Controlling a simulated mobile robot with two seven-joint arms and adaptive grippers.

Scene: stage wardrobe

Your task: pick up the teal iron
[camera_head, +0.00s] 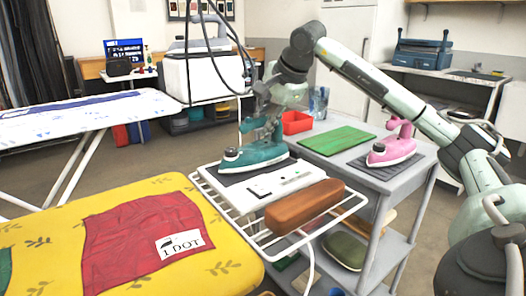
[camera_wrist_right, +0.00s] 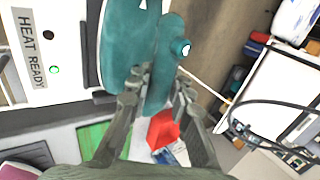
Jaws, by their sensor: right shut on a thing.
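The teal iron (camera_head: 253,156) is at the far end of the white iron station (camera_head: 285,183), on or just above its dark rest pad. I cannot tell whether it touches the pad. My right gripper (camera_head: 265,126) reaches down on it from above and is shut on its handle. In the right wrist view the two fingers (camera_wrist_right: 155,85) close on the teal handle, beside the iron's body (camera_wrist_right: 122,45). The hidden part of the handle lies between the fingers. My left gripper is not in view.
A pink iron (camera_head: 391,150) stands on a dark mat on the grey cart (camera_head: 330,165), beside a green mat (camera_head: 337,140) and a red bin (camera_head: 296,122). A brown block (camera_head: 304,204) lies on the wire rack. A yellow ironing board (camera_head: 50,225) with red cloth is at front left.

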